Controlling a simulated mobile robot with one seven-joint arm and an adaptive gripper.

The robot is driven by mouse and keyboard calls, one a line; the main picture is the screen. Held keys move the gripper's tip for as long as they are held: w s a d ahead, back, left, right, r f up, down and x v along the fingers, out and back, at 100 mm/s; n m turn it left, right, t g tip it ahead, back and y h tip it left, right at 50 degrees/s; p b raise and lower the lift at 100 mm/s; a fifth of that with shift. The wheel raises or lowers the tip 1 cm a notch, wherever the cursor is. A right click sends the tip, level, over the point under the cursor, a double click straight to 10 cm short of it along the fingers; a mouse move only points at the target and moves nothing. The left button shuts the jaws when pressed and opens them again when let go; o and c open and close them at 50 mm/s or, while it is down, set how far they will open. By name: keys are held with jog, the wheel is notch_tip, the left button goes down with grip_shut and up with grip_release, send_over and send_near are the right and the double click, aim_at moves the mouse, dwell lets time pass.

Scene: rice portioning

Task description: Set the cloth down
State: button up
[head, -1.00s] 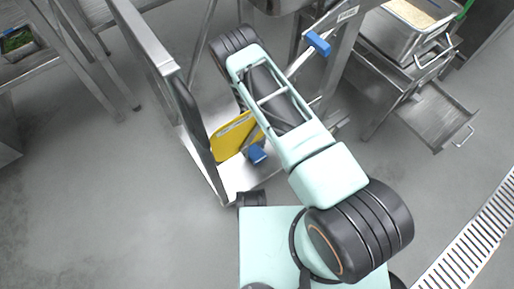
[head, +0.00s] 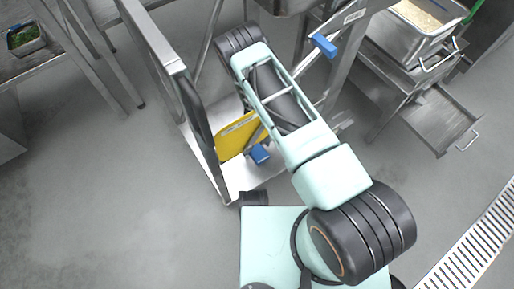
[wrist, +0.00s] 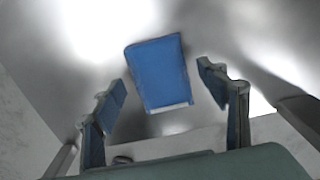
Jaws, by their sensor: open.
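My gripper (wrist: 162,82) is open in the wrist view, with a finger on each side of the picture. A blue folded cloth (wrist: 160,74) lies flat beyond the fingertips, between them in the picture, on a shiny metal surface (wrist: 225,35). It looks apart from both fingers, but I cannot tell how far off it is. In the head view my gripper is hidden, and I cannot make out this cloth there for certain.
In the head view, a steel frame (head: 172,68) stands beside my arm, with a yellow panel (head: 237,137) low inside it. A steel pan of rice (head: 428,17) is at top right, above an open drawer (head: 438,122). A green-filled tray (head: 24,38) is at upper left. The floor at lower left is clear.

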aim_at(257, 150)
notch_tip(257, 150, up, 12)
jog(key=p, duration=0.3)
jog(key=shift+f+p, duration=0.25)
jog(key=shift+p, duration=0.05)
jog(key=shift+w, duration=0.1)
